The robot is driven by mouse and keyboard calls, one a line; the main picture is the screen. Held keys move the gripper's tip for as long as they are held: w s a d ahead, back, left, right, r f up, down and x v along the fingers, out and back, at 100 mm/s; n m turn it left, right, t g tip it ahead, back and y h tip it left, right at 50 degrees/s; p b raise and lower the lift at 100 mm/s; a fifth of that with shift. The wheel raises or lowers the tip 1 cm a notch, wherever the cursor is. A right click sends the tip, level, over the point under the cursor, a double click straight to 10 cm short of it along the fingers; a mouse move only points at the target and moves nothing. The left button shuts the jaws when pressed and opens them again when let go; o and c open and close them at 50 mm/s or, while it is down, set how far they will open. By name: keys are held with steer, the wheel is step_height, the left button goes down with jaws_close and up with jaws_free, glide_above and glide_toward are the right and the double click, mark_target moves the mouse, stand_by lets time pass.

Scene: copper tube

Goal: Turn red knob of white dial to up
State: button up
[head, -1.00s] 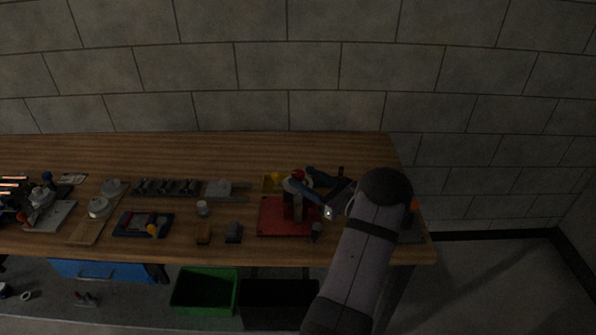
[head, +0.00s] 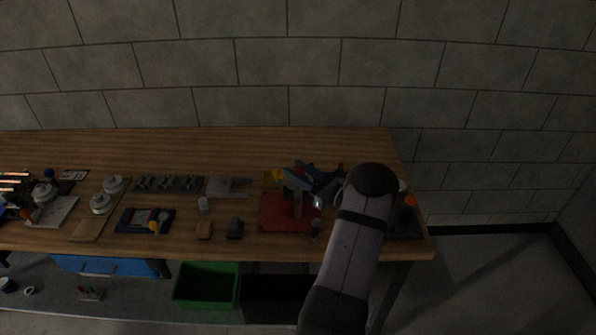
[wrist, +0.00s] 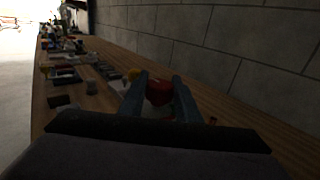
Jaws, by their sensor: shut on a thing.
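The red knob (wrist: 159,91) shows between the two fingers of my gripper (wrist: 160,88) in the wrist view, and the fingers are shut on it. A pale part of the white dial (wrist: 150,110) shows just below the knob. In the head view my gripper (head: 298,178) is over the red base plate (head: 276,214), and its fingers and wrist hide the knob and most of the dial. The exact direction the knob points cannot be told.
A yellow part (head: 268,179) stands just behind the red plate. Several fixtures, including grey switches (head: 168,183) and white round parts (head: 101,204), line the table to the left. A green bin (head: 207,287) sits below the front edge. The back strip of the wooden table (head: 220,145) is clear.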

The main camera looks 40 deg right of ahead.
mark_target(298, 169)
steer(key=shift+f+n+y+b, duration=0.2)
steer(key=shift+n+y+b, duration=0.15)
steer(key=shift+b, duration=0.4)
steer(key=shift+f+n+y+b, duration=0.1)
steer(key=shift+n+y+b, duration=0.25)
steer(key=shift+y+b, duration=0.5)
steer(key=n+y+b, duration=0.1)
steer(key=b, duration=0.2)
steer(key=shift+n+g+y, duration=0.3)
steer(key=shift+g+y, duration=0.1)
steer(key=shift+n+g+y+b, duration=0.3)
steer(key=shift+n+y+b, duration=0.3)
steer(key=shift+y+b, duration=0.35)
steer(key=shift+n+g+y+b, duration=0.9)
steer(key=shift+n+y+b, duration=0.2)
steer(key=shift+y+b, duration=0.65)
steer(key=o, duration=1.1)
steer(key=shift+r, duration=0.2)
steer(key=shift+r, duration=0.2)
step_height(298, 169, up, 10)
steer(key=shift+f+b, duration=0.15)
steer(key=shift+b, duration=0.35)
